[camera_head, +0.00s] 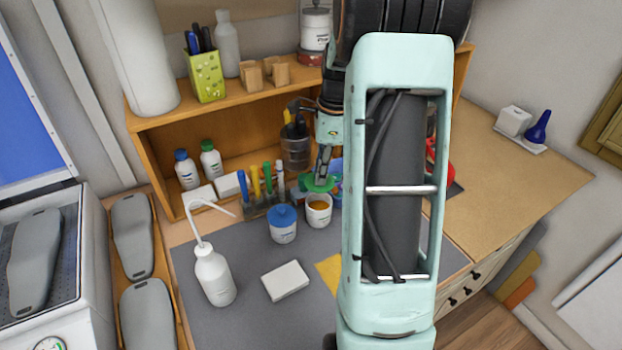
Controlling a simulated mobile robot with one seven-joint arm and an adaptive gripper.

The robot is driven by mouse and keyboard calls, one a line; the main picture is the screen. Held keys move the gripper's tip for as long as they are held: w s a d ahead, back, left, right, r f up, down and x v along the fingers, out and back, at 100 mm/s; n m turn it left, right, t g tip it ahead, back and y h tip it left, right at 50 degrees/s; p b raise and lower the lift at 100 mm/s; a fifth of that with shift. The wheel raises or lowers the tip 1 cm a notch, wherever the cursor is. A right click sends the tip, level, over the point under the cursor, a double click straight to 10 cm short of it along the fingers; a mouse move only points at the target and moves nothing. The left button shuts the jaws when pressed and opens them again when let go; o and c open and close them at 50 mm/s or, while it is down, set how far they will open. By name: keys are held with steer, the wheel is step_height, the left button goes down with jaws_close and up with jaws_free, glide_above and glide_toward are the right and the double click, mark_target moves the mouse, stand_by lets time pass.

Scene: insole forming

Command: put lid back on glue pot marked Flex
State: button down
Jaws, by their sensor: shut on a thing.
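My gripper (322,172) points down in front of the shelf unit and is shut on a green lid (316,184). The lid is just above and behind an open white pot (319,217) with amber glue in it; I cannot tell how far apart they are. The pot stands upright on the grey mat. To its left stands a white pot with a blue lid (283,225). The writing on the pots is too small to read, so I cannot tell which is marked Flex. My arm hides the area to the right of the open pot.
A rack of coloured-handled tools (263,185) stands behind the pots. A white squeeze bottle (214,277) with a bent spout and a white block (285,281) are on the mat (250,315) in front. The right counter (510,190) is mostly clear.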

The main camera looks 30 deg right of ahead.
steer(key=shift+a+f+b, duration=0.1)
steer(key=shift+f+b, duration=1.6)
steer(key=shift+f, duration=0.55)
steer(key=shift+f+b, duration=0.5)
steer(key=shift+f, duration=0.4)
steer(key=shift+f+p, duration=0.1)
steer(key=shift+p, duration=0.2)
steer(key=c, duration=1.3)
jaws_free()
steer(key=shift+r+p, duration=2.8)
steer(key=shift+r, duration=0.75)
